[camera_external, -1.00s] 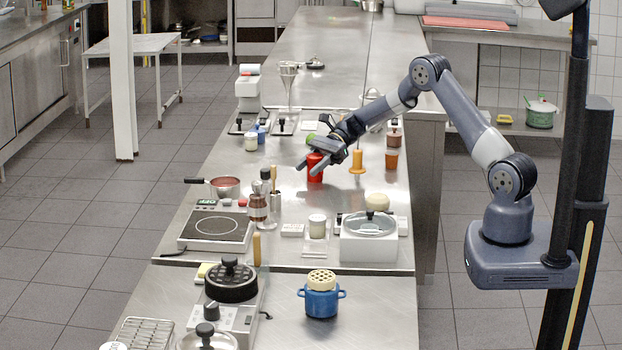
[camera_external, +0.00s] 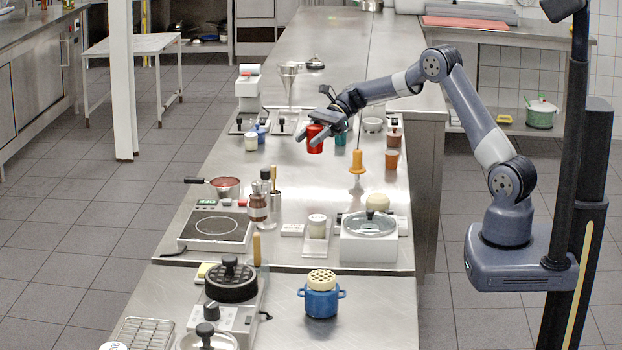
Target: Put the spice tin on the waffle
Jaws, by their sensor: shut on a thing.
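The red tin (camera_external: 315,143), which I take to be the spice tin, is held upright in my gripper (camera_external: 319,132), above the steel counter. My gripper is shut on it, and its fingers hide part of the tin's upper side. A round, pale, dimpled piece that looks like the waffle (camera_external: 321,277) lies on top of a blue two-handled pot (camera_external: 321,302) at the near part of the counter. My gripper is well behind it in the picture, far from touching it.
Between them stand an orange-handled tool (camera_external: 357,164), a glass-lidded white appliance (camera_external: 369,240), a white jar (camera_external: 317,227) and a hot plate (camera_external: 216,229). A black-lidded device (camera_external: 231,281) is left of the pot. Counter right of the pot is clear.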

